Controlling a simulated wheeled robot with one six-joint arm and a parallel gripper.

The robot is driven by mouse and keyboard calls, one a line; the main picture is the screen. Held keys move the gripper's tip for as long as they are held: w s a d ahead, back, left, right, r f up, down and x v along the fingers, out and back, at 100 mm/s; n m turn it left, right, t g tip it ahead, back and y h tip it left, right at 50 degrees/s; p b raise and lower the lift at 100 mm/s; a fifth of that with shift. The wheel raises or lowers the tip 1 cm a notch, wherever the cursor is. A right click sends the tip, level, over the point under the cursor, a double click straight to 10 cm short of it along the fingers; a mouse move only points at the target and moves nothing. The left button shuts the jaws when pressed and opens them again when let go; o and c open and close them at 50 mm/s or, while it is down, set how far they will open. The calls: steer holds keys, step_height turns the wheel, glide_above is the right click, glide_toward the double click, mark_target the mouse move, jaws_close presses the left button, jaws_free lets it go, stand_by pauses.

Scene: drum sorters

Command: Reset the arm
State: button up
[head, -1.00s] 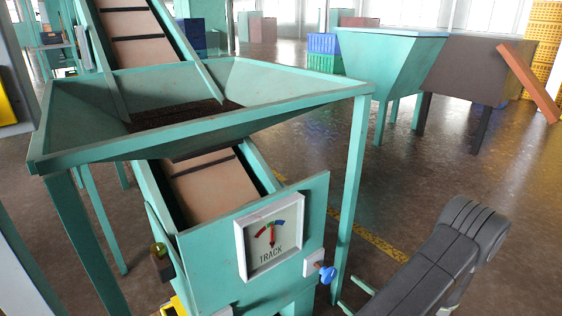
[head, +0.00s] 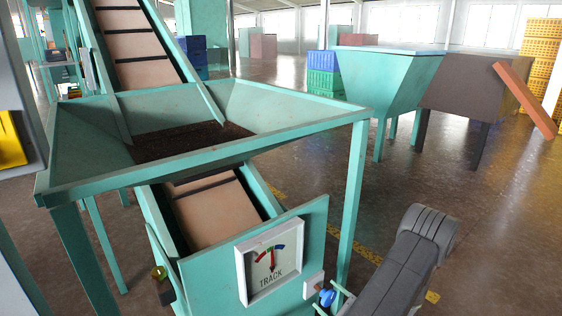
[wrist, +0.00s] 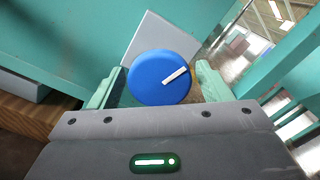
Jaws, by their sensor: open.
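A blue round knob (wrist: 160,78) with a white pointer mark fills the middle of the wrist view. It sits on a light grey plate (wrist: 165,38) and also shows in the head view (head: 326,297). My gripper (wrist: 155,84) is open, with its pale green fingers on either side of the knob. I cannot tell whether they touch it. The knob's white mark points to the upper right in the wrist view. Beside the knob in the head view is a white dial (head: 269,262) labelled TRACK, with a red needle pointing up and coloured arcs.
A teal hopper (head: 200,165) holding dark material stands above a slatted belt (head: 212,208). Another teal hopper (head: 385,80) and a brown box (head: 460,98) stand behind. Floor at the right is open.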

steer(key=m+p, duration=0.6)
steer(key=shift+s+r+m, duration=0.1)
steer(key=shift+r+m, duration=0.05)
steer(key=shift+m, duration=0.25)
steer(key=shift+f+v, duration=0.2)
steer(key=shift+v, duration=1.85)
